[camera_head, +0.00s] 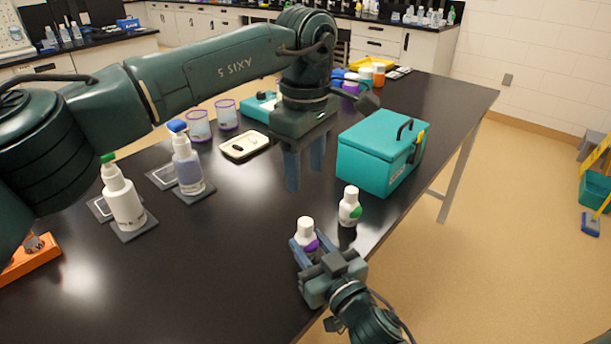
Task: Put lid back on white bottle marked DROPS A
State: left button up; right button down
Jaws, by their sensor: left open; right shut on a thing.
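A small white bottle with a purple mark (305,232) stands near the table's front edge, its top white. My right gripper (307,247) is shut around this bottle from the front. A second small white bottle with a green mark (350,206) stands behind and to the right of it, upright and also white-topped. My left gripper (305,175) is open and empty, fingers pointing down, above the table behind the purple-marked bottle. The lettering on both bottles is too small to read, so I cannot tell which is DROPS A. No separate loose lid is visible.
A teal box (378,158) with a black handle stands right of my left gripper. A white tray (244,146), two pump or spray bottles on grey pads, and purple-rimmed cups (199,126) stand at the left. The black table (225,250) is clear left of my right gripper.

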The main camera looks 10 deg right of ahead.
jog(key=c, duration=0.9)
grip_release()
jog(key=shift+o, duration=0.2)
jog(key=b+v, duration=0.1)
jog(key=v, duration=1.2)
jog(key=shift+b, duration=0.4)
jog(key=shift+s, duration=0.15)
